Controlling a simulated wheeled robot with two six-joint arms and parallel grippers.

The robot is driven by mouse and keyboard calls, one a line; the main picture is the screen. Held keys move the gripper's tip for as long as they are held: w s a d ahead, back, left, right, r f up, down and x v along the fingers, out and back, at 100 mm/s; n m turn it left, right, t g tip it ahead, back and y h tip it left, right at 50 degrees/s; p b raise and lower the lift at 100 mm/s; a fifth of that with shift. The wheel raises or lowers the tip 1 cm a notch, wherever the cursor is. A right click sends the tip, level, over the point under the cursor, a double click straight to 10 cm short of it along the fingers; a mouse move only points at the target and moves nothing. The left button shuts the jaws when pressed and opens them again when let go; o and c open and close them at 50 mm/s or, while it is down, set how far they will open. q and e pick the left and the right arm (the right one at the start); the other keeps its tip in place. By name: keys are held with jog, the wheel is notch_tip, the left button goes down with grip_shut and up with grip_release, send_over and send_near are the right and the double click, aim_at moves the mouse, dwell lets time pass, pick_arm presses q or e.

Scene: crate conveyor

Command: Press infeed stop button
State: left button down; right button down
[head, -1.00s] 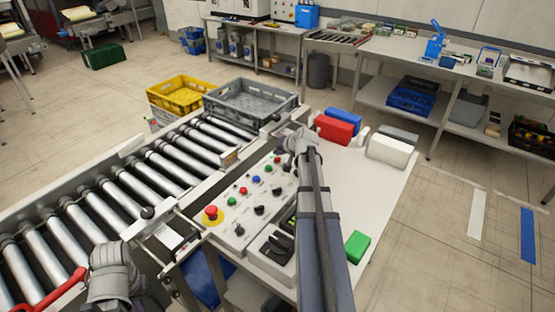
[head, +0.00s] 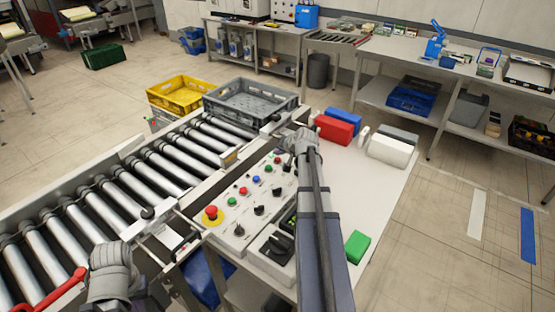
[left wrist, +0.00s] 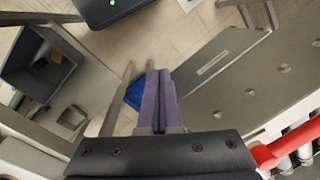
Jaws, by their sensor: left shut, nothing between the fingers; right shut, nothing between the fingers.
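The control panel (head: 222,232) stands beside the roller conveyor. It bears a large red mushroom button (head: 211,213) on a yellow base and a row of small buttons: green (head: 232,200), red (head: 244,190), blue (head: 256,180), and more behind. Labels are too small to read, so I cannot tell which is the infeed stop. My right gripper (head: 300,138) is shut and empty, over the panel's far end; its fingertips are hard to make out. My left gripper's purple fingers (left wrist: 158,100) are shut and empty in the left wrist view. The left hand is at lower left in the head view.
The roller conveyor (head: 155,172) runs along the panel's left side. A grey crate (head: 250,100) and a yellow crate (head: 180,95) are at its far end.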

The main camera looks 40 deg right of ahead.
aim_at(278, 161)
jog(key=shift+f, duration=0.1)
jog(key=shift+f+b, duration=0.35)
jog(key=shift+b, duration=0.05)
jog(key=shift+f+b, duration=0.45)
dwell(0.8)
jog(key=shift+r, duration=0.2)
jog(key=shift+r+p, duration=0.7)
jog(key=shift+p, duration=0.2)
notch_tip(278, 161, up, 5)
jog(key=p, duration=0.5)
dwell(0.7)
